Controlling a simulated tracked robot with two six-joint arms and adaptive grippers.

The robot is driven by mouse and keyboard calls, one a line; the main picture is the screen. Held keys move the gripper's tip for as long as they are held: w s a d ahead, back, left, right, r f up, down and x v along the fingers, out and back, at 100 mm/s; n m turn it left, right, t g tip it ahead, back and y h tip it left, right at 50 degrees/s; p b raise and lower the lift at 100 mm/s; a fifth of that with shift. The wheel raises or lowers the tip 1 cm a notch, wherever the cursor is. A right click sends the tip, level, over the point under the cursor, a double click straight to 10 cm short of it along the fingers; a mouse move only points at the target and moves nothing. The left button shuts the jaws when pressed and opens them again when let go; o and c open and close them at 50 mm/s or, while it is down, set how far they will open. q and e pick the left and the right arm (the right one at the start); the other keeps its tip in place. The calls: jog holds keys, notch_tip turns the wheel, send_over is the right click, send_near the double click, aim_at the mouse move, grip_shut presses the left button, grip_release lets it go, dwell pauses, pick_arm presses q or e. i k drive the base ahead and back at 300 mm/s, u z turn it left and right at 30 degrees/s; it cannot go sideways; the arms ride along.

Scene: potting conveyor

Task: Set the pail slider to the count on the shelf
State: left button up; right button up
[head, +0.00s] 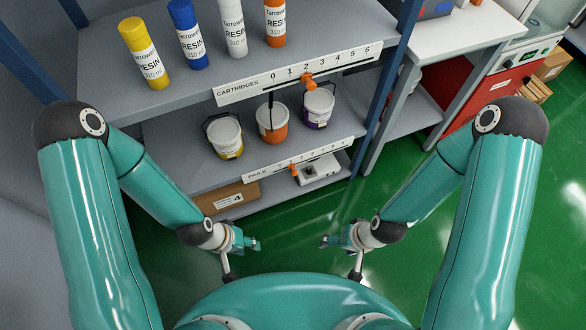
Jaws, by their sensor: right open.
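The pail slider is an orange knob (293,168) on the white PAILS scale strip (325,156) along the lower shelf's front edge. It sits toward the low-number left end; the exact mark is too small to read surely. Three pails stand on that shelf: a white one with a yellow label (225,137), an orange one (272,124) and a white one with a purple label (318,108). My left gripper (256,244) is in front of and below the strip, apart from it; its jaw opening is unclear. My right gripper (325,240) is open and empty, also below the strip.
Above, several resin cartridges (235,28) stand behind the CARTRIDGES strip (345,62), whose orange slider (309,81) is near 2. A cardboard box (228,198) and a white device (320,170) lie beneath the lower shelf. A blue post (385,90) bounds the right. Green floor (400,265) is clear.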

aim_at(294, 173)
jog(key=u, duration=1.3)
jog(key=i, duration=0.1)
jog(key=z, duration=2.65)
jog(key=k, duration=0.4)
jog(key=u, duration=3.7)
jog(key=k, duration=0.1)
jog(key=z, duration=1.7)
jog(key=i, duration=0.5)
jog(key=z, duration=0.05)
